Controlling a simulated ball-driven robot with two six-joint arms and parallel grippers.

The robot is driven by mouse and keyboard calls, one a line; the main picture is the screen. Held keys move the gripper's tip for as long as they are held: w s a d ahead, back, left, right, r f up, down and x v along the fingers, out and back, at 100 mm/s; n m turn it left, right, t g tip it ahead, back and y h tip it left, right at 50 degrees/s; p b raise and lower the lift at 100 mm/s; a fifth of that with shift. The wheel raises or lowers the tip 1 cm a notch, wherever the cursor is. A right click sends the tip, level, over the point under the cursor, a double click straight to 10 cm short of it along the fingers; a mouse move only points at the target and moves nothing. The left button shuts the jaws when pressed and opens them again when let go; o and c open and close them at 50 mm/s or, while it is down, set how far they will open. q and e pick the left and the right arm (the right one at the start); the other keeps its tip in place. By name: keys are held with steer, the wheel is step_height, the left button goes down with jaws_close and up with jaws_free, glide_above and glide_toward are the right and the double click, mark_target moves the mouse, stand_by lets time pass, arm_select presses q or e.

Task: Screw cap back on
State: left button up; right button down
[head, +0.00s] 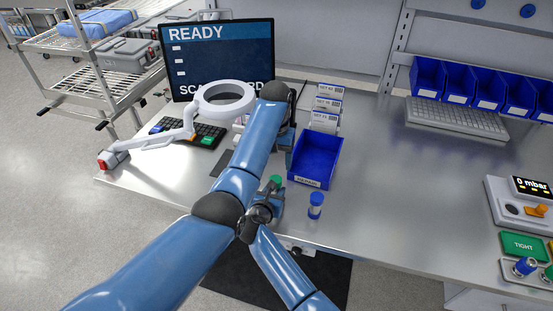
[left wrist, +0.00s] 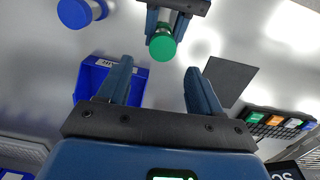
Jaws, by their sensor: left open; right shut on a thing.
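A small pale container with a green cap (head: 276,180) is held by my right gripper (head: 268,197), near the front edge of the table. In the left wrist view the green cap (left wrist: 163,47) sits at the near end of the container, between the right gripper's jaws (left wrist: 166,20); I cannot tell how tight it is. My left gripper (left wrist: 158,68) is open and empty, its fingertips pointing toward the green cap but apart from it. In the head view the left gripper (head: 291,128) is mostly hidden behind its wrist.
A blue-capped vial (head: 316,205) stands to the right of the held container. An open blue bin (head: 313,180) lies behind it. A ring lamp (head: 195,128), keyboard (head: 170,128) and screen are at the left. A gauge device (head: 505,200) and green "TIGHT" panel (head: 523,246) are at the right. The table between is clear.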

mark_target(277, 180)
arm_select(q)
steer(key=shift+f, duration=0.1)
stand_by(0.4)
steer(key=shift+s+f, duration=0.15)
steer(key=shift+f, duration=1.8)
steer(key=shift+s+f, duration=0.1)
steer(key=shift+f, duration=1.85)
steer(key=shift+d, duration=0.1)
steer(key=c, duration=1.1)
steer(key=shift+o, duration=0.2)
steer(key=shift+s+d+m, duration=0.1)
steer(key=shift+m, duration=1.5)
steer(key=o, duration=1.2)
steer(key=shift+c, duration=0.2)
